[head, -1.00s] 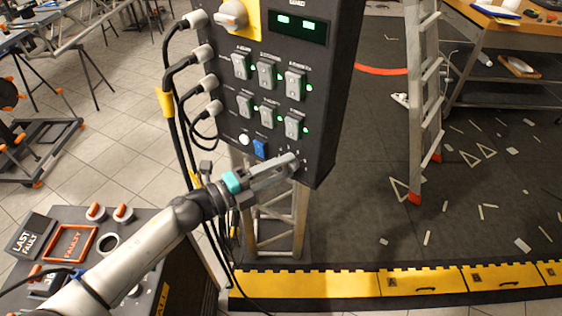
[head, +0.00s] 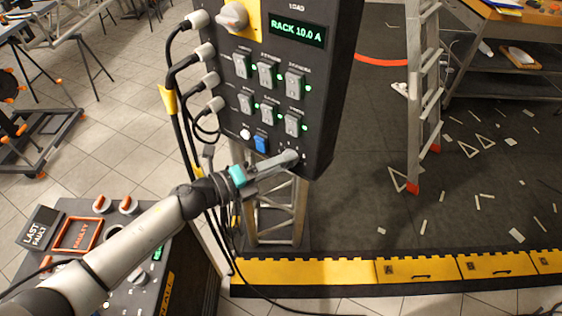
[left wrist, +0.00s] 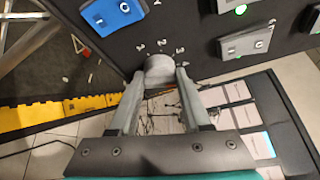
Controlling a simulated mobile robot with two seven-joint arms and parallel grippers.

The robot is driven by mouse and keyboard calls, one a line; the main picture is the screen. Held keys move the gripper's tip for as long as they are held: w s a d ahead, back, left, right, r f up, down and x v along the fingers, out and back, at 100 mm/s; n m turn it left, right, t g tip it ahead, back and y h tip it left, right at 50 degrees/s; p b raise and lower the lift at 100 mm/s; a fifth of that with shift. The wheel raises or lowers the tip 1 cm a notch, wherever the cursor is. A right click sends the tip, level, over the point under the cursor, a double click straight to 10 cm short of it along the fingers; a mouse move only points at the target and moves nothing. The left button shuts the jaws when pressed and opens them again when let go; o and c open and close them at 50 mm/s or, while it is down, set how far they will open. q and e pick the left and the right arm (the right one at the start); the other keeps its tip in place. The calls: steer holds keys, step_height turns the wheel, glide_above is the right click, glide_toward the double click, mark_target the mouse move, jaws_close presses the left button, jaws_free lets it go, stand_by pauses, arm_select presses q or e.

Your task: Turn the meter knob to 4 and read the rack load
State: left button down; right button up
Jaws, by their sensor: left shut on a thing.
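The grey meter knob (left wrist: 160,70) sits low on the dark panel, with small white numbers around its upper side in the left wrist view. My left gripper (head: 289,157) is shut on the knob, one finger on each side, and hides most of it in the head view. The fingers also show in the left wrist view (left wrist: 160,85). The knob's pointer mark cannot be made out. The panel's display (head: 296,31) is lit green and reads RACK 10.0 A. My right gripper is not in view.
Several grey switches (head: 267,75) with green lamps and a blue switch (head: 261,143) sit above the knob. Black cables (head: 176,110) hang at the panel's left. A fault console (head: 75,209) stands lower left, a ladder (head: 422,90) at right. Yellow edging (head: 310,270) crosses the floor.

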arm_select(q)
steer(key=shift+c, duration=1.8)
jaws_free()
steer(key=b+v, duration=0.1)
steer(key=v, duration=1.4)
steer(key=shift+b, duration=0.35)
steer(key=shift+a, duration=0.15)
